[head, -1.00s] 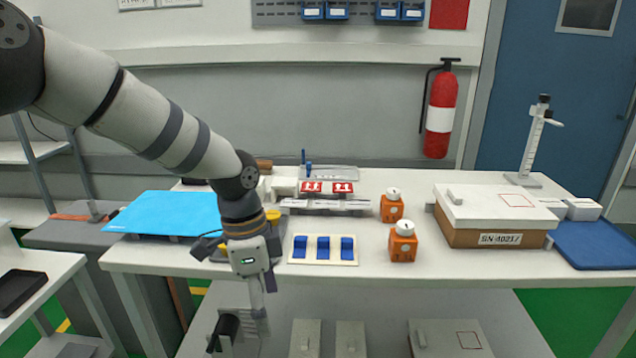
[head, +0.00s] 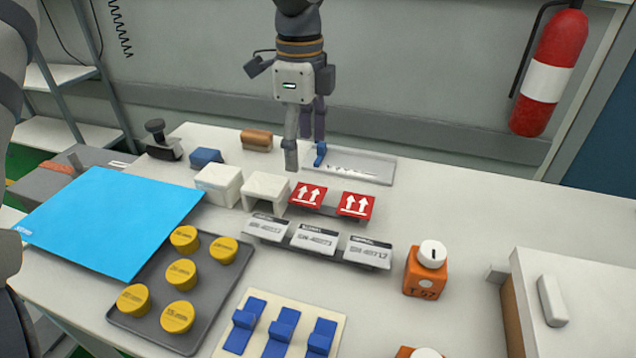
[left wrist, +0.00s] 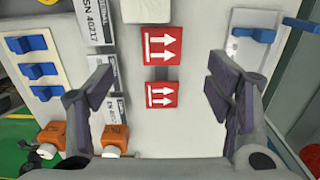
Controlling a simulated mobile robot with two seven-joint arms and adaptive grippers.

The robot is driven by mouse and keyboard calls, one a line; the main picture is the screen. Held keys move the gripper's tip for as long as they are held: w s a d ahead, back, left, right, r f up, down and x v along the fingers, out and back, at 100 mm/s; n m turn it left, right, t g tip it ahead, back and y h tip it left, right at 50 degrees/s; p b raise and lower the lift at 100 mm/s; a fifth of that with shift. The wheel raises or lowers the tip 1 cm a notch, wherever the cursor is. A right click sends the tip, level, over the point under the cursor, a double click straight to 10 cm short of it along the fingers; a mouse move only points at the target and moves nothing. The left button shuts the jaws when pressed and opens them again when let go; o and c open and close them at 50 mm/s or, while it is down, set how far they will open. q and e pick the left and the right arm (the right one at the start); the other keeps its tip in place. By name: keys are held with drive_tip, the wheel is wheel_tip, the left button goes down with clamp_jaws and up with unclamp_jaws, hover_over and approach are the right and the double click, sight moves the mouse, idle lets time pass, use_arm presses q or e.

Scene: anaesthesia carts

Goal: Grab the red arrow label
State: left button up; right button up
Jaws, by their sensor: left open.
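Two red labels with white arrows stand side by side on a low holder near the middle of the table: a left one (head: 307,195) and a right one (head: 355,205). In the left wrist view the left label (left wrist: 162,46) is above the right label (left wrist: 160,95). My left gripper (head: 304,148) hangs over the back of the table, behind the labels in the head view. In the left wrist view its fingers (left wrist: 158,92) are wide apart and empty, one on each side of the lower label. I cannot tell its exact height. My right gripper is not in view.
Grey label plates (head: 317,239) stand in front of the red labels. White blocks (head: 217,184) are left of them, and a shallow grey tray (head: 375,167) with a blue piece is behind. An orange container (head: 426,272) and a white-lidded box (head: 590,310) are at the right.

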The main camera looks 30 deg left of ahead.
sight(308, 194)
use_arm(q)
drive_tip(key=f, duration=0.8)
drive_tip(key=shift+w+d+f, duration=0.2)
drive_tip(key=shift+d+f, duration=0.05)
drive_tip(key=shift+f, duration=0.1)
drive_tip(key=shift+f, duration=0.25)
drive_tip(key=c, duration=0.9)
